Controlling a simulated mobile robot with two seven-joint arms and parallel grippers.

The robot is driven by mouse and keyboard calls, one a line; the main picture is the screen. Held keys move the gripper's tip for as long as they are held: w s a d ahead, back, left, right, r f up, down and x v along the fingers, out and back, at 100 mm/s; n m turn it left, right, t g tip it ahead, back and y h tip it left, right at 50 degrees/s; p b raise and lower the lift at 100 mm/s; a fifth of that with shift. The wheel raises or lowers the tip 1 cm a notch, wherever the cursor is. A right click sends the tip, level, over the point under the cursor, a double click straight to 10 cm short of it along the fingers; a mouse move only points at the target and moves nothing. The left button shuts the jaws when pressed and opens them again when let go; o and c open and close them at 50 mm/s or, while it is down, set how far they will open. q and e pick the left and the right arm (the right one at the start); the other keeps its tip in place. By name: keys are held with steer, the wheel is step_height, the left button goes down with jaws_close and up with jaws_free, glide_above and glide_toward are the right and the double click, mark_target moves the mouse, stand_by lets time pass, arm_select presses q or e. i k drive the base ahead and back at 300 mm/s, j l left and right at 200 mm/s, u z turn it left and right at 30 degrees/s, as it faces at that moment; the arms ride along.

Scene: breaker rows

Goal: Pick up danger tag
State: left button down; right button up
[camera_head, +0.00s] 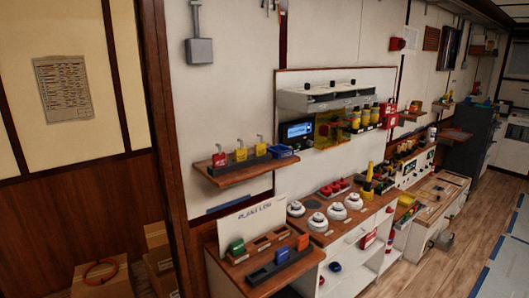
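I cannot pick out the danger tag for certain at this distance. A small wall shelf (232,175) holds a red padlock-like piece (219,159) and two yellow ones (240,154), (261,149), each with a grey hook on top. On the low wooden desk below stand a green piece (237,247), a blue piece (281,256) and an orange piece (303,242). Any of these small pieces could be the tag, and their markings are too small to read. Neither of my grippers is in view.
A white cabinet (350,235) with round white knobs runs along the wall. Cardboard boxes (103,277) stand at the lower left. The wooden floor (440,270) at the right is mostly clear.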

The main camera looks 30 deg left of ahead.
mark_target(219, 158)
steer(key=i+j+z, duration=0.1)
steer(key=i+j, duration=0.15)
steer(key=i+j+z, duration=0.15)
steer(key=j, duration=0.2)
steer(key=i+j+z, duration=0.1)
steer(key=i+j, duration=0.15)
steer(key=j+z, duration=0.25)
steer(key=j, duration=0.95)
steer(key=i+j, duration=0.05)
